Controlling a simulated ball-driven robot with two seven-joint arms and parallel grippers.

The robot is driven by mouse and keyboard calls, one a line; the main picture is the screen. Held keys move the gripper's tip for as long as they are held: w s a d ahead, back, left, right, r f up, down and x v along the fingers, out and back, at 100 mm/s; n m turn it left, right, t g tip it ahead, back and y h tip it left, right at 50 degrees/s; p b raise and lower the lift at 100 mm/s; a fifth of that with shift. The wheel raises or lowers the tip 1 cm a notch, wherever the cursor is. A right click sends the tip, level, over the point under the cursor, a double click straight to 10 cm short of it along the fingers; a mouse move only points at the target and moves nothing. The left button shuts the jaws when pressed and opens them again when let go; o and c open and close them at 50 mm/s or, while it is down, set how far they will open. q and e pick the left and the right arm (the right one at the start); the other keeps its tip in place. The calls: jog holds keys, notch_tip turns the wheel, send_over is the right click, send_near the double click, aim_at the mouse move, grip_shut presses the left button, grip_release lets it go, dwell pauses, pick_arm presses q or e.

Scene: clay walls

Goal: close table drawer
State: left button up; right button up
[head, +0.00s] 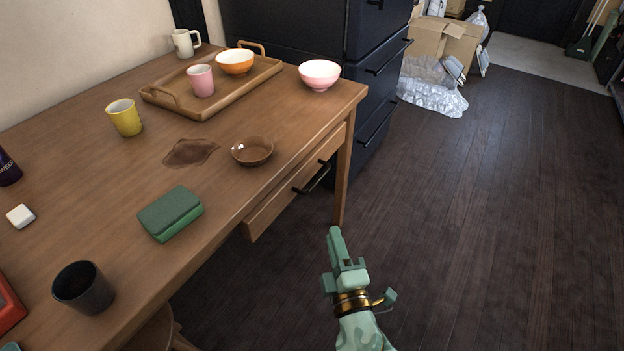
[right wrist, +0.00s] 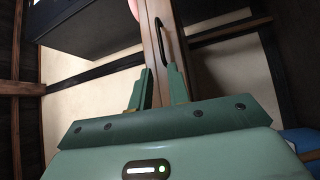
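The wooden table (head: 110,210) has a drawer (head: 270,212) under its right edge. The drawer front stands out from the table, so the drawer is partly open. It has a dark bar handle (head: 313,178). My right gripper (head: 335,236) is over the floor, in front of and apart from the drawer. In the right wrist view my right gripper (right wrist: 162,72) has its two fingers apart with nothing held between them. The drawer front (right wrist: 157,50) and its handle (right wrist: 163,40) show beyond the fingertips. My left gripper cannot be made out in the head view.
On the table are a brown bowl (head: 252,151), a green box (head: 171,213), a dark cup (head: 84,288), a yellow cup (head: 124,118), a pink bowl (head: 320,74) and a tray (head: 212,101). A dark cabinet (head: 372,95) stands behind. The floor (head: 480,210) at right is clear.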

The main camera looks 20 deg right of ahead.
aim_at(318, 179)
jog(key=w, duration=0.5)
jog(key=w+d+r+b, duration=0.1)
jog(key=w, duration=0.4)
jog(key=w+d, duration=0.1)
jog(key=w, duration=0.4)
jog(key=shift+r+b, duration=0.35)
jog(key=shift+r, duration=0.05)
pick_arm(q)
jog(key=w+r, duration=0.4)
jog(key=w, duration=0.2)
jog(key=shift+a+m+t+y, duration=0.2)
jog(key=shift+m+t+y, duration=0.1)
jog(key=shift+t, duration=0.1)
pick_arm(e)
jog(key=shift+w+r, duration=0.15)
jog(key=shift+w, duration=0.2)
grip_shut()
